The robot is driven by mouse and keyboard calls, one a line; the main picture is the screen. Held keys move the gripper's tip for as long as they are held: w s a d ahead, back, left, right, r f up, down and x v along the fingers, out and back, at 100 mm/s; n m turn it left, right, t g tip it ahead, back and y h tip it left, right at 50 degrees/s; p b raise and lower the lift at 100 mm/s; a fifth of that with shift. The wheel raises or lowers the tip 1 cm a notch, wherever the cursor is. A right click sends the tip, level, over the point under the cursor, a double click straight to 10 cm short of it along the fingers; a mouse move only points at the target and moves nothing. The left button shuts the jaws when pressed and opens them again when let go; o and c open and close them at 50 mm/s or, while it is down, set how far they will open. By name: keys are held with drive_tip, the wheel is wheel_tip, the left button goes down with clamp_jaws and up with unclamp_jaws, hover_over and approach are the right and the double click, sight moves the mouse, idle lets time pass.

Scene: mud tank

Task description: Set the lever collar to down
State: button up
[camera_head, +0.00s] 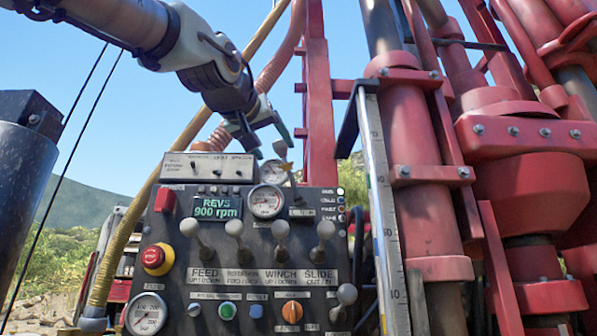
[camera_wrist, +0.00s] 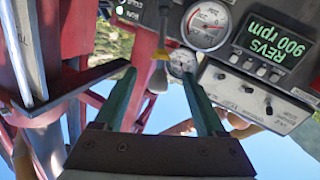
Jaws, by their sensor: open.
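The lever with the yellow collar stands at the top right of the control panel. Its grey knob (camera_head: 280,148) is uppermost in the head view, with the yellow collar (camera_head: 285,166) just below it. In the wrist view, which shows the panel upside down, the yellow collar (camera_wrist: 160,54) sits on the dark stem and the grey knob (camera_wrist: 158,80) points toward my gripper. My gripper (camera_head: 273,147) is open above the lever, its fingers pointing down. In the wrist view the green fingers (camera_wrist: 160,66) appear on either side of the lever, with nothing held. Contact cannot be told.
The panel carries a row of grey-knobbed levers (camera_head: 235,228), a red stop button (camera_head: 157,258), a display (camera_head: 217,207) and gauges (camera_head: 265,201). A switch box (camera_head: 206,168) rises left of the lever. A red mast (camera_head: 319,110) and a metal scale rail (camera_head: 384,215) stand right.

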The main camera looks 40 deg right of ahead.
sight(285, 164)
drive_tip(key=p+x, duration=0.4)
drive_tip(key=x, duration=0.6)
drive_tip(key=shift+w, duration=0.2)
clamp_jaws()
idle(1.1)
